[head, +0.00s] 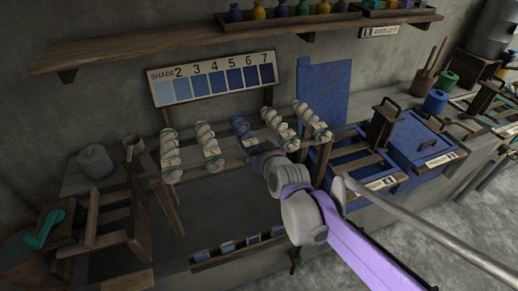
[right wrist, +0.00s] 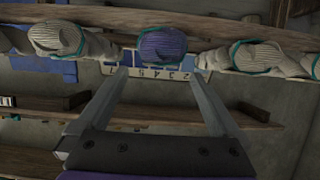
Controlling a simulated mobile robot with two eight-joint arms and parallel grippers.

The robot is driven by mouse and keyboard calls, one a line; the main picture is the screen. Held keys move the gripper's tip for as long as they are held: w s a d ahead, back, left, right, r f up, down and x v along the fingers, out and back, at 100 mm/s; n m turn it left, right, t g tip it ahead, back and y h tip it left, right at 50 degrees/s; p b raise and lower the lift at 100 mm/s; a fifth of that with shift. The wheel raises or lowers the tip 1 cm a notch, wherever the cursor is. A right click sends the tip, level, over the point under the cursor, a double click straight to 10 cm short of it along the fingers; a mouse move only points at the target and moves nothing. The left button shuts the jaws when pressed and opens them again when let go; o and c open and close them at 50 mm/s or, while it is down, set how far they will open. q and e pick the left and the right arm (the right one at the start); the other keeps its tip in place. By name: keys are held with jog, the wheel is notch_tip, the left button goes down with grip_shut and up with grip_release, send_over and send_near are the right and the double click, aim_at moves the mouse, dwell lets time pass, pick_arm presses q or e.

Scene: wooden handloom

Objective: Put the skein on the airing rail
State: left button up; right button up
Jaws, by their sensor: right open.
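A blue-purple skein (head: 241,125) hangs on the wooden airing rail (head: 222,142), between pale skeins. In the right wrist view the blue skein (right wrist: 162,45) is centred just beyond the fingertips, with the rail (right wrist: 112,17) running across behind it. My right gripper (right wrist: 160,74) is open, its two fingers apart with nothing between them. In the head view my right arm reaches in from the right and its gripper (head: 250,146) is just below the blue skein, partly hidden by the wrist. I cannot tell whether the fingers touch it. My left gripper is not in view.
Pale skeins (head: 171,157) hang on both sides of the blue one. A shade board (head: 215,79) and a shelf of jars (head: 220,30) are behind. Blue vats (head: 420,140) stand at right. A grey bar (head: 430,232) crosses the lower right.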

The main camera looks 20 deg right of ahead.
jog(key=s+f+g, duration=0.2)
jog(key=s+f, duration=0.2)
jog(key=s, duration=0.5)
jog(key=s+f+g, duration=0.3)
jog(key=s+f, duration=0.2)
jog(key=s, duration=0.5)
jog(key=s+f+g, duration=0.3)
jog(key=s+f, duration=0.2)
jog(key=s, duration=0.4)
jog(key=shift+s, duration=0.4)
jog(key=shift+d, duration=0.1)
